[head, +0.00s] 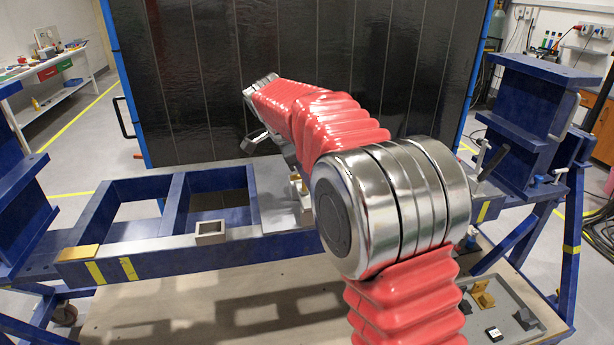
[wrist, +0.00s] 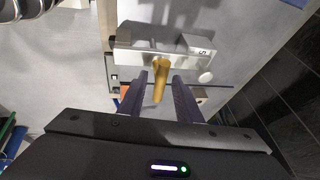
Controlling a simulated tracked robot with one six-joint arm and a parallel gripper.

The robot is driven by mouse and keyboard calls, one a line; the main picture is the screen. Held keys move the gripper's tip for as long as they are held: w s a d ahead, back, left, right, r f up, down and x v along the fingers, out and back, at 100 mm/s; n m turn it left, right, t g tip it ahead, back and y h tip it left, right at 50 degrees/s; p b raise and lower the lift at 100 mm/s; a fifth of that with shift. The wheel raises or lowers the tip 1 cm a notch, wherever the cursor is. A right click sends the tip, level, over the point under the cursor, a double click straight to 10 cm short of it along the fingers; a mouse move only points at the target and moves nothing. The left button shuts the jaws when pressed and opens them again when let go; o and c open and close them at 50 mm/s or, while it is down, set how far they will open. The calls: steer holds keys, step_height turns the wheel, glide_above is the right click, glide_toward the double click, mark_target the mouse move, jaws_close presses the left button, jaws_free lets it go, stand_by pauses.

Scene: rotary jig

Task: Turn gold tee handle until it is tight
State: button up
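The gold tee handle (wrist: 160,72) shows in the wrist view as a gold bar pointing towards the camera, in front of a grey metal block (wrist: 124,56). My gripper (wrist: 160,77) has its two dark fingers apart, one on each side of the handle. A gap shows between the handle and each finger, so it is not gripped. In the head view my gripper (head: 258,141) is at the blue frame's back edge, partly hidden by my red-sleeved arm. I cannot make out the gold tee handle clearly there.
The blue frame (head: 165,262) spans the floor in front of a dark panel (head: 300,60). A small open metal box (head: 210,232) sits on its front rail. A grey tray (head: 515,305) with small parts lies at lower right. A blue stand (head: 530,110) rises at right.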

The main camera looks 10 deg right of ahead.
steer(key=v, duration=1.3)
steer(key=shift+r, duration=0.3)
steer(key=shift+s+a, duration=0.1)
steer(key=shift+a, duration=0.05)
steer(key=s+a+f+n+y, duration=0.2)
steer(key=s+f+n, duration=0.2)
steer(key=f+n, duration=0.65)
steer(key=s+d+f+n+t, duration=0.1)
steer(key=s+d+n, duration=0.1)
steer(key=s, duration=0.8)
steer(key=s+d+f+n+t+y, duration=0.1)
steer(key=s+d+f+n, duration=0.1)
steer(key=s, duration=0.7)
steer(key=s+d+f+n+t+y, duration=0.1)
steer(key=s+d+f+n, duration=0.1)
steer(key=s, duration=0.8)
steer(key=shift+s+d+n, duration=0.3)
steer(key=shift+s+n, duration=0.05)
steer(key=shift+n, duration=0.2)
